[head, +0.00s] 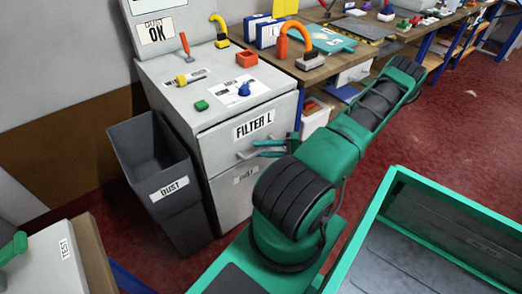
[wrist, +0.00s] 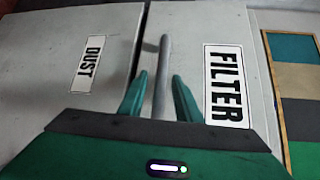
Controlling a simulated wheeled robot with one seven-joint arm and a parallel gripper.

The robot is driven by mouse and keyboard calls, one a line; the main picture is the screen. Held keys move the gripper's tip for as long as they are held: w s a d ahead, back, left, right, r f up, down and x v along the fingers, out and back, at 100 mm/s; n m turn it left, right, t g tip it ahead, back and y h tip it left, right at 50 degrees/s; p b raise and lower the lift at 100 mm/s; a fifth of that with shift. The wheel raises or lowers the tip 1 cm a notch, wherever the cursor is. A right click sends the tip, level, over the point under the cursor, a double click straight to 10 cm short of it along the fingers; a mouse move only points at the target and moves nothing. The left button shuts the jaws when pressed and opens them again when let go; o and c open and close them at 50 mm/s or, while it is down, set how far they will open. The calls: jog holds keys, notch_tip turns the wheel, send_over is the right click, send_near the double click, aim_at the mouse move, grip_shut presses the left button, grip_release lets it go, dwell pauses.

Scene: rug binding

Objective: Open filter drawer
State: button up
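The filter drawer (head: 218,139) is the upper front of a light grey cabinet and looks shut. Its label reads FILTER, and the drawer also shows at the right in the wrist view (wrist: 192,40). My gripper (head: 260,148) is at the handle. In the wrist view, my gripper (wrist: 159,95) has its green fingers apart, one on each side of the bar, with gaps visible on both sides. Whether the bar touches my gripper's palm is hidden.
A lower panel labelled DUST (head: 235,195) sits below the drawer. A dark dust bin (head: 160,160) stands left of the cabinet. Small coloured items lie on the cabinet top (head: 215,75). A workbench (head: 320,68) stands beyond my arm. Red floor shows at right.

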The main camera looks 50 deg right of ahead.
grip_shut()
